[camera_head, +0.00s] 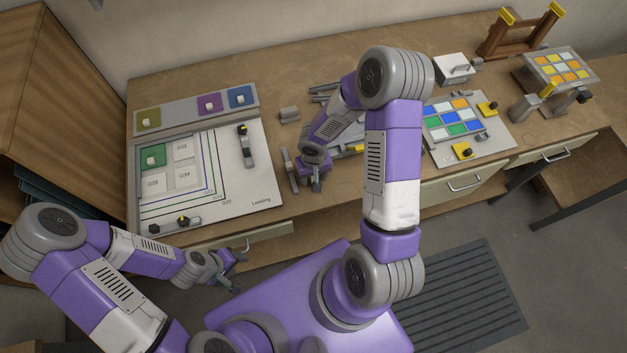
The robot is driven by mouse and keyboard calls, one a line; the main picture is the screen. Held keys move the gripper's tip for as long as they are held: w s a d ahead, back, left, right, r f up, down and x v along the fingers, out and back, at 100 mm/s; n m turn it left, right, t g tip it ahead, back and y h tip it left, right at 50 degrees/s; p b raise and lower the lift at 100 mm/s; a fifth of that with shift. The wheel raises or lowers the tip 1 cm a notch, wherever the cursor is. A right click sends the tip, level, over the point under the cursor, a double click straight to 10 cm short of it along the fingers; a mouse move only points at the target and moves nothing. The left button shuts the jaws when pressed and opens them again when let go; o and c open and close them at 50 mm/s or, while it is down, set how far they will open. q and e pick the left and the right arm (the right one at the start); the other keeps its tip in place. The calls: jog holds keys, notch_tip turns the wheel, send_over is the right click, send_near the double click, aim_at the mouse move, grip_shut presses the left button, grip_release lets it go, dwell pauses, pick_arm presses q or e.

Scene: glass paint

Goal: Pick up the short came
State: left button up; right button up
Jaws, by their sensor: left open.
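The short came cannot be told apart for sure. Several thin grey bars (322,98) lie behind my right forearm, and part of that area is hidden by the arm. Another slim grey piece (288,170) lies just left of my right gripper. My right gripper (316,184) points down over the front part of the bench; its jaw gap is too small to make out. My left gripper (238,271) is open and empty, in front of the bench's front edge near a drawer handle.
A leading board (262,184) with a green glass piece (152,157) and clamps fills the bench's left. A board of coloured tiles (455,120) stands right of my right arm. A grey box (454,68) and a wooden rack (520,34) stand at the back.

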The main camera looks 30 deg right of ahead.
grip_shut()
dwell(0.3)
jog(key=shift+r, duration=0.1)
